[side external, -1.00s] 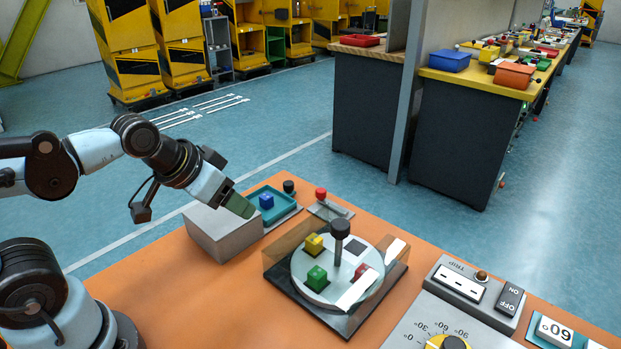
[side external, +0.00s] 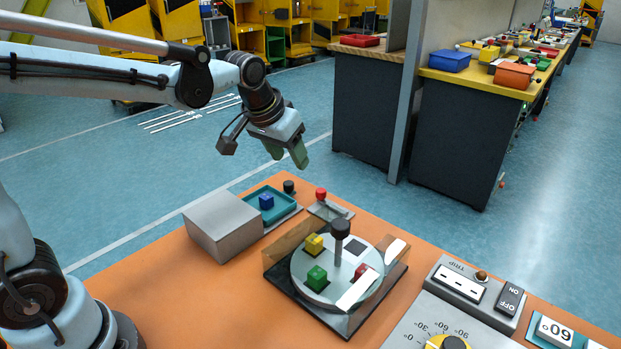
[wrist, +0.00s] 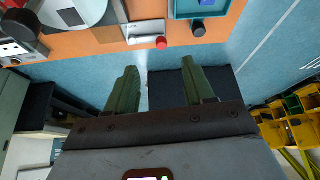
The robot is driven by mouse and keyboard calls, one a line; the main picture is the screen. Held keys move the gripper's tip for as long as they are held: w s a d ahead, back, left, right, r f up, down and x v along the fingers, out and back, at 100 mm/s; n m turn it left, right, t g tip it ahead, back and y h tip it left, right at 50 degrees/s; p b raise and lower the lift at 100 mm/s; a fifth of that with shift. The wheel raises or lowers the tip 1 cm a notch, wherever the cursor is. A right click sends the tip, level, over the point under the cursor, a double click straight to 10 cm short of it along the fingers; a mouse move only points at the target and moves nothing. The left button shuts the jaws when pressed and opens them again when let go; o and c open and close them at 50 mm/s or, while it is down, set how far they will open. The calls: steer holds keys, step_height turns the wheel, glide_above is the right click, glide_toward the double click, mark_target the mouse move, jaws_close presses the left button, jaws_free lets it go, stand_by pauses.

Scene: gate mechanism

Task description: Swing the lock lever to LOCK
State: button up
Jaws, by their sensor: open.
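A small lever with a red knob (side external: 321,193) stands on a grey plate (side external: 338,211) behind the round turntable; I take it for the lock lever. No LOCK marking is readable. In the wrist view the red knob (wrist: 161,43) and its plate (wrist: 145,29) lie beyond my fingertips, near the table edge. My gripper (side external: 286,157) points down, high above the far edge of the table, up and left of the red knob in the side view. Its green fingers are apart with nothing between them, and they touch nothing. The wrist view also shows my gripper (wrist: 159,72).
A grey box (side external: 222,225) stands left. A switch panel (side external: 475,290) sits right.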

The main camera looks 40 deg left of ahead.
glide_toward(321, 190)
steer(key=shift+n+g, duration=0.3)
steer(key=shift+g, duration=0.1)
steer(key=x, duration=0.9)
steer(key=shift+w+r, duration=0.2)
steer(key=shift+w, duration=0.05)
jaws_close()
